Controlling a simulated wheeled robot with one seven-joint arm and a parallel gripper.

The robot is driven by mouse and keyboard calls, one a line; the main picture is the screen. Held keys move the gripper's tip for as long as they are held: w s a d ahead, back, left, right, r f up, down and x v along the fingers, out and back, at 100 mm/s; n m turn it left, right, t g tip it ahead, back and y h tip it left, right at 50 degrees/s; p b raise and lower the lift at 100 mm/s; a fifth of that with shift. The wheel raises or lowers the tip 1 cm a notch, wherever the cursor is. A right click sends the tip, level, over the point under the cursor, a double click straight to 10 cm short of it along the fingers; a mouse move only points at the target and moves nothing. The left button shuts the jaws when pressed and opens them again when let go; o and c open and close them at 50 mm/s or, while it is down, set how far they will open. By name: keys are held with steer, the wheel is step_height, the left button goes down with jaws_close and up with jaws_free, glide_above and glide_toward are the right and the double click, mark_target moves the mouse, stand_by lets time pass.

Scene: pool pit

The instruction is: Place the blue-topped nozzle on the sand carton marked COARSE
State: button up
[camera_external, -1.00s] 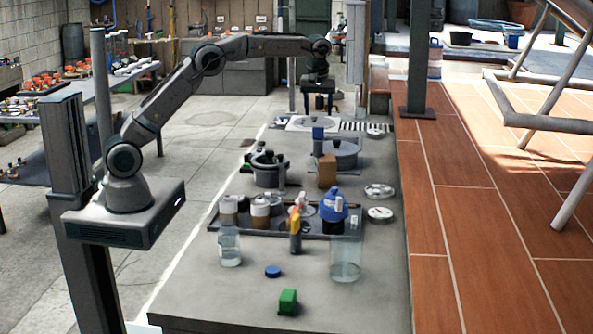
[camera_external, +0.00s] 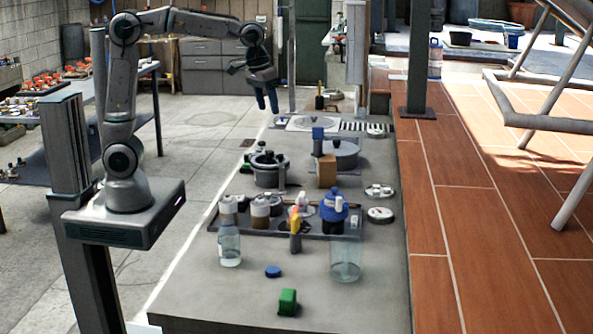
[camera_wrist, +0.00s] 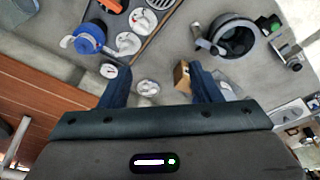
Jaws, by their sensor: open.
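A small upright piece with a blue top (camera_external: 318,133) and darker lower part stands beside the round grey lidded vessel on the counter; I take it for the nozzle. The brown carton (camera_external: 327,170) stands just in front of it; no marking is readable. In the wrist view the carton (camera_wrist: 182,77) shows between the fingers, close to the right one. The nozzle cannot be made out there and may be hidden by that finger. My gripper (camera_external: 267,98) is open and empty, fingers pointing down, raised at the counter's left side, left of the nozzle and carton.
A dark pot (camera_external: 270,170) stands left of the carton. A tray (camera_external: 262,232) with several bottles and a blue jug (camera_external: 333,206) lies nearer. A clear beaker (camera_external: 345,258), blue cap (camera_external: 272,271) and green block (camera_external: 288,301) sit in front, with bare counter around them.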

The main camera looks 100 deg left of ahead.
steer(key=s+d+f+m, duration=0.4)
steer(key=s+d, duration=0.1)
steer(key=s, duration=0.4)
steer(key=s+d+f+m+t+h, duration=0.1)
steer(key=s+d+f+m, duration=0.3)
steer(key=s, duration=0.6)
steer(key=shift+s+d+f, duration=0.15)
steer(key=shift+s+d, duration=0.05)
steer(key=shift+d, duration=0.95)
steer(key=c, duration=0.4)
